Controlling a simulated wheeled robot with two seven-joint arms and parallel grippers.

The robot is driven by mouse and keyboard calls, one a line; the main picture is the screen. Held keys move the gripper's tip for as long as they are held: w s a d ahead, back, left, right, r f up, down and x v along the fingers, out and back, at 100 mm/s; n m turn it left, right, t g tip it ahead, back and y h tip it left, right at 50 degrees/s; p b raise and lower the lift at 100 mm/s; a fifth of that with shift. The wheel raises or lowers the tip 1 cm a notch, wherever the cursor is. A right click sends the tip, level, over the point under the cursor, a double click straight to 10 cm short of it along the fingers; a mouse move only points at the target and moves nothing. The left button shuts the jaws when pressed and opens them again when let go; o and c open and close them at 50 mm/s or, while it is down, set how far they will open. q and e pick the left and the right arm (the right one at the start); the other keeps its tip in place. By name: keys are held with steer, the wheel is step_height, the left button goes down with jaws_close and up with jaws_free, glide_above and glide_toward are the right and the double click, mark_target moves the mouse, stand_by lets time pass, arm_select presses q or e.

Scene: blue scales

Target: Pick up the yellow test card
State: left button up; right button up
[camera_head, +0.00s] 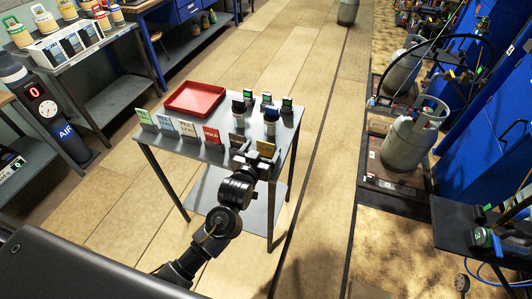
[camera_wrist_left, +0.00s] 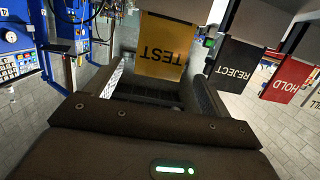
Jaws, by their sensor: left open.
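The yellow test card (camera_head: 266,147) stands at the near right corner of the small grey table (camera_head: 185,155). In the left wrist view the card (camera_wrist_left: 162,48), marked TEST, shows upside down ahead of the gripper, between the lines of the two fingers. My left gripper (camera_head: 258,159) is at the table's near right edge, close to the card. In the left wrist view my left gripper (camera_wrist_left: 162,82) is open, with one finger on each side and nothing clamped. I cannot tell how deep the card sits between the fingers. My right gripper is not in view.
The black REJECT card (camera_wrist_left: 236,62) and red HOLD card (camera_wrist_left: 292,80) stand beside the test card. More cards continue along the table's near edge. A red tray (camera_head: 194,112) and several small instruments (camera_head: 268,97) are behind. A gas cylinder (camera_head: 408,140) stands at right.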

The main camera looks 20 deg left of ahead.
mark_target(265, 146)
arm_select(q)
steer(key=shift+w+r, duration=0.1)
steer(key=shift+w, duration=0.15)
steer(key=p+x, duration=0.1)
steer(key=x, duration=0.2)
steer(key=shift+w+d+p, duration=0.15)
steer(key=shift+w+p, duration=0.1)
steer(key=shift+p, duration=0.1)
steer(key=shift+w+f, duration=0.4)
steer(key=shift+w, duration=0.15)
steer(key=c, duration=1.1)
